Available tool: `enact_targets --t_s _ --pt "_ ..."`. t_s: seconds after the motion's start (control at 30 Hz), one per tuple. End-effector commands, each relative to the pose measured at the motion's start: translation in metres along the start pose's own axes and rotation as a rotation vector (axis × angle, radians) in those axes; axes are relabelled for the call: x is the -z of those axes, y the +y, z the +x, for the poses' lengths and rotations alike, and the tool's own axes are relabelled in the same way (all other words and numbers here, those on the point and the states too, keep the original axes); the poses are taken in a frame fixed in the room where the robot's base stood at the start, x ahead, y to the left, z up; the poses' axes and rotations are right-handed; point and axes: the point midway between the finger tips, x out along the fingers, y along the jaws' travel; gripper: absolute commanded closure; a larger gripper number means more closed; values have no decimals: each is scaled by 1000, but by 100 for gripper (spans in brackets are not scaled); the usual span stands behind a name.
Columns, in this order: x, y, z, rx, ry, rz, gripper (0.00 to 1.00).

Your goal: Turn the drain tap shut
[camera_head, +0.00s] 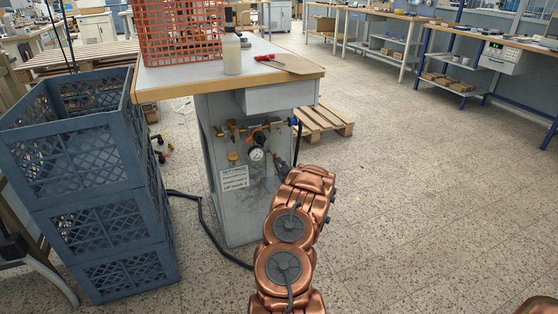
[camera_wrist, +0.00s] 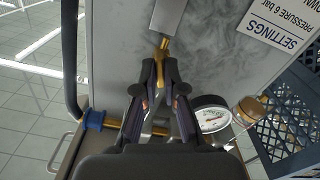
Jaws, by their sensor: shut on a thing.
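The drain tap shows in the wrist view as a brass piece (camera_wrist: 163,48) rising from between the fingertips. My gripper (camera_wrist: 160,72) is closed around its near part, and the fingers hide the handle, so I cannot tell how far it is turned. In the head view my dark gripper (camera_head: 282,169) is at the right side of the grey stand's front, beside the pressure gauge (camera_head: 257,154). The gauge also shows right of the fingers in the wrist view (camera_wrist: 212,113). A brass pipe (camera_wrist: 158,131) runs behind the fingers to a blue fitting (camera_wrist: 94,120).
A settings label (camera_head: 234,178) is on the stand (camera_head: 232,215). Blue crates (camera_head: 95,205) are stacked to its left, and a black hose (camera_head: 204,219) lies on the floor between. A bottle (camera_head: 232,55) and an orange crate (camera_head: 178,30) stand on top.

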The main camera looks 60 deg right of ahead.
Motion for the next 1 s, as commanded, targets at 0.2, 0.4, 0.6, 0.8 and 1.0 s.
enact_targets --t_s 0.2,0.4,0.6,0.8,1.0 --pt "2 1 0 0 1 165 100" --pt "2 1 0 0 2 273 100" --pt "2 1 1 0 2 333 100" --pt "2 1 1 0 2 355 100" --pt "2 1 1 -1 3 356 100"
